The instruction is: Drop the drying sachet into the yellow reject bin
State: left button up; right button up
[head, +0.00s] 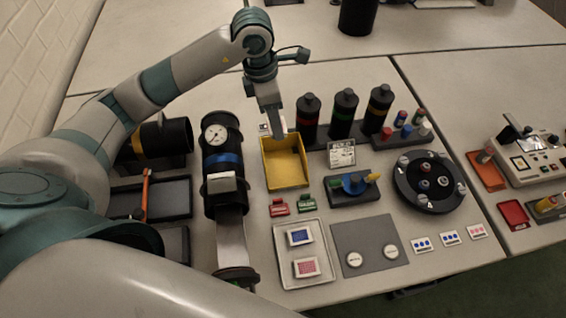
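The yellow reject bin (286,166) stands open at the middle of the table, and the part of its inside I can see looks empty. My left gripper (276,122) points down over the bin's back edge. Its fingers appear close together, and I cannot tell whether anything is between them. Two white-edged packets, one with a blue face (300,235) and one with a pink-red face (306,267), lie in a pale tray (287,278) in front of the bin. Either may be a drying sachet; I cannot tell which. My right gripper is not in view.
Dark bottles (343,113) stand behind right. A round black carousel (430,182) is farther right. A grey mat (368,243) carries two white discs. The table behind my gripper is mostly clear.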

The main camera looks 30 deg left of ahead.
pick_arm(q)
jog(key=shift+f, duration=0.1)
jog(key=shift+f+b, duration=1.2)
jog(key=shift+f, duration=1.7)
jog(key=o, duration=1.1)
